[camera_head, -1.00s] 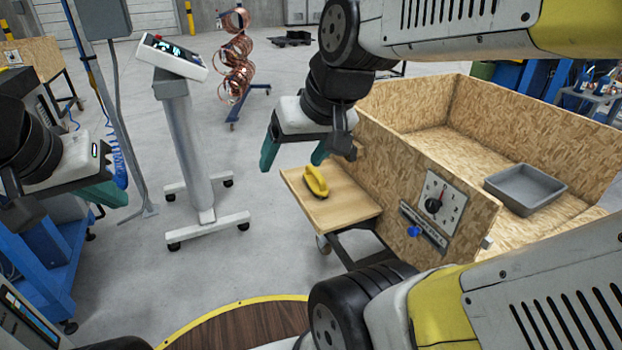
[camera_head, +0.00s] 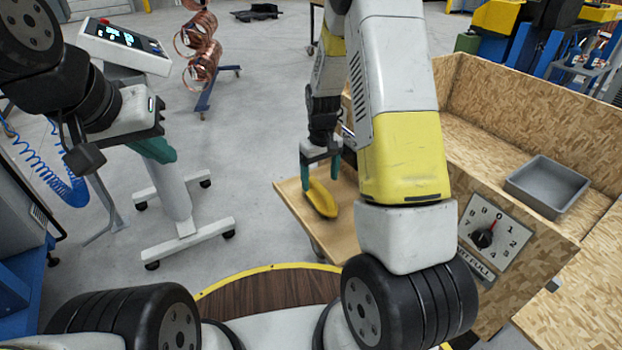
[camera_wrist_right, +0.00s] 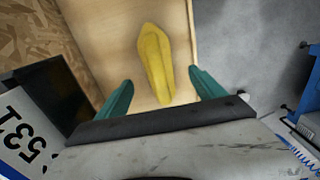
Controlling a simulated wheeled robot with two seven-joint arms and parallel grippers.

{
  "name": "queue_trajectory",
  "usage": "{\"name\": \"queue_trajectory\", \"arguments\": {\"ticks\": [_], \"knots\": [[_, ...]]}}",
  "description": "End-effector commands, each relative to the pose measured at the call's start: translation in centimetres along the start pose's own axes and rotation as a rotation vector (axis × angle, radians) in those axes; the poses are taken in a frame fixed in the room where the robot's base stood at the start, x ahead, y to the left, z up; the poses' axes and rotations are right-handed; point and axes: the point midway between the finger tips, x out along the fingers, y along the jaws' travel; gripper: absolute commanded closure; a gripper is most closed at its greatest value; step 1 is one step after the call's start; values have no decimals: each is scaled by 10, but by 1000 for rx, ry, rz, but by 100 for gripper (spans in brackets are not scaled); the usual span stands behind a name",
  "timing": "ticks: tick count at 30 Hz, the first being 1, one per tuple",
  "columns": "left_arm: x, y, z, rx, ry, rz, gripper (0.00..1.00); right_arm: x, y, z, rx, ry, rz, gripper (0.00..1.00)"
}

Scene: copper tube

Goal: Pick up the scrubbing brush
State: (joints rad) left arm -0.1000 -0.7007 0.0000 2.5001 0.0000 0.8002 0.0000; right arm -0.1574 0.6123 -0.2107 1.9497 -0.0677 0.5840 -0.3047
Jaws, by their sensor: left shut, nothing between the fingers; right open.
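The scrubbing brush (camera_head: 321,200) has a yellow body and lies on a small wooden shelf (camera_head: 291,197) beside the large wooden crate. My right gripper (camera_head: 319,180) is over the shelf with its green fingers open, at the far end of the brush. In the right wrist view the brush (camera_wrist_right: 156,62) lies between and beyond the two open fingertips (camera_wrist_right: 160,82), not touching either. The underside of the brush is hidden. My left gripper (camera_head: 158,152) is shut and empty at the left, in front of the control stand, away from the brush.
The chipboard crate (camera_head: 540,110) with a grey tray (camera_head: 548,186) and a dial panel (camera_head: 492,238) stands right of the shelf. A control stand (camera_head: 170,180) on wheels is at the left. Copper coils (camera_head: 200,50) stand behind.

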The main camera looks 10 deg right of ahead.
Motion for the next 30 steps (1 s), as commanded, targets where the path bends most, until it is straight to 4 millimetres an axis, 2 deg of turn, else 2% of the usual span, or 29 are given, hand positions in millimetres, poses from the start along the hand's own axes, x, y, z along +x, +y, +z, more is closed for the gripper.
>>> {"name": "queue_trajectory", "arguments": {"ticks": [18,26,27,30], "knots": [[0,0,0,0,-1,0,100,77,4,-3,-3,-7,0,21],[0,0,0,0,0,0,100,81,4,-4,-3,-4,1,21],[0,0,0,0,0,0,100,80,4,-4,-3,-4,1,23],[0,0,0,0,0,0,100,80,4,-4,-3,-4,1,43]]}}
